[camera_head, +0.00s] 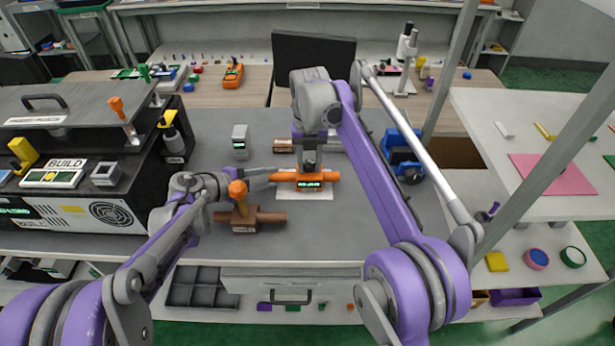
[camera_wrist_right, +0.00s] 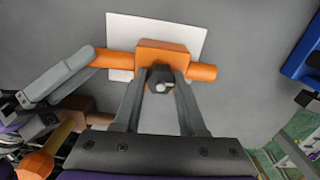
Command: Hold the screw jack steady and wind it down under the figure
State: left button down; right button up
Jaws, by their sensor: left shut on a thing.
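The orange screw jack (camera_head: 305,182) sits on a white plate (camera_head: 289,215) on the grey bench. It has a horizontal bar and a front display with green figures too small to read. A dark hex head (camera_wrist_right: 160,78) with a pale centre is on top of its block in the right wrist view. My left gripper (camera_head: 272,177) is shut on the left end of the jack's bar; it also shows in the right wrist view (camera_wrist_right: 88,62). My right gripper (camera_wrist_right: 161,82) comes from above, its fingers open on either side of the hex head.
A brown fixture (camera_head: 258,218) with an upright orange-topped handle stands just left of the jack, close to my left arm. A grey box (camera_head: 240,142) stands behind, a blue device (camera_head: 402,150) to the right. The front right of the bench is clear.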

jog(key=shift+w+r, duration=0.2)
jog(key=shift+r, duration=2)
jog(key=m, duration=0.4)
jog(key=shift+m, duration=0.3)
jog(key=m, duration=0.6)
jog(key=shift+d+m, duration=0.1)
jog(key=shift+m, duration=0.2)
jog(key=m, duration=1.2)
jog(key=shift+f+m, duration=0.2)
jog(key=shift+m, duration=0.3)
jog(key=shift+f, duration=2.35)
